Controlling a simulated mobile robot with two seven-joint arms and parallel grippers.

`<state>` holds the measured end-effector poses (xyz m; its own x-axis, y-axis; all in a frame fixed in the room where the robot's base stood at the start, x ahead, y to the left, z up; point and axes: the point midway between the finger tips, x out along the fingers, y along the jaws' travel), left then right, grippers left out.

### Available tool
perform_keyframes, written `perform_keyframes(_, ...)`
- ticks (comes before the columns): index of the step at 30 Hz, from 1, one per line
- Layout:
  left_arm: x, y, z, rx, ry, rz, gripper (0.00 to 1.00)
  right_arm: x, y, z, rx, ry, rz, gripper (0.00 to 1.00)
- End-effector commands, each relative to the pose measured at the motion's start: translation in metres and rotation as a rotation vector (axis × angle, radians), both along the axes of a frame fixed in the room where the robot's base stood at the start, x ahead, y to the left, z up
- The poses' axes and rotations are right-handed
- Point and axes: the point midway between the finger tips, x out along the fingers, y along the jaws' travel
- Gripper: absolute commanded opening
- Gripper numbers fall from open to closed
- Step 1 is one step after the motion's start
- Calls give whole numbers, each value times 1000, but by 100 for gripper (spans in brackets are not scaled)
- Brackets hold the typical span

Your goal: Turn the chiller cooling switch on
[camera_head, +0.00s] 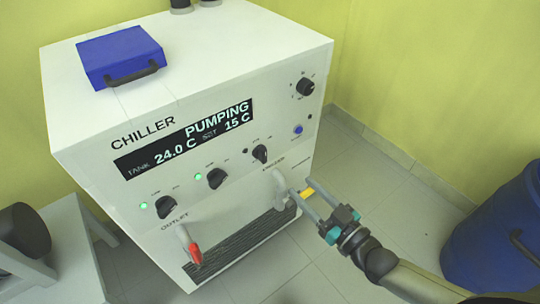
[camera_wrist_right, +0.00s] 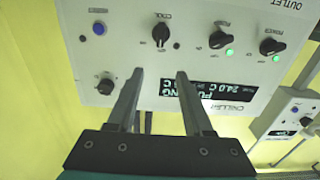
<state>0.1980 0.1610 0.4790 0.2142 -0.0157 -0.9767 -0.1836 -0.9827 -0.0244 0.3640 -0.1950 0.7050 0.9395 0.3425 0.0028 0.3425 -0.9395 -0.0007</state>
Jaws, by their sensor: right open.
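The white chiller (camera_head: 85,120) shows PUMPING, tank 24.0 C and set 15 C on its display (camera_head: 185,140). The cooling switch (camera_head: 260,153) is a black rotary knob, the rightmost of three in a row. The lamp (camera_head: 245,151) beside it is dark. In the right wrist view the cooling switch (camera_wrist_right: 160,33) appears upside down, just beyond and between the fingertips. My right gripper (camera_head: 303,188) is open and empty, in front of the panel and apart from the knob; its fingers also show in the wrist view (camera_wrist_right: 160,73). My left gripper is not in view.
The other two knobs (camera_head: 217,179) (camera_head: 166,207) have green lamps lit. A blue drum (camera_head: 495,235) stands at right, a side table (camera_head: 60,240) at left.

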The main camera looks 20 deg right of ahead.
Motion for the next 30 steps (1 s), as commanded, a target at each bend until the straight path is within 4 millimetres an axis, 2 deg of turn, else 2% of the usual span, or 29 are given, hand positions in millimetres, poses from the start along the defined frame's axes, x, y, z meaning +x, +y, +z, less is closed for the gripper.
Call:
perform_keyframes(8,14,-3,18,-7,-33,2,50,35,12,-1,1,-4,-1,51)
perform_keyframes(21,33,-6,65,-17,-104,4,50,101,36,-2,0,-1,-2,51)
perform_keyframes(30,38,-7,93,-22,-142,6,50,132,47,-2,0,1,-2,51)
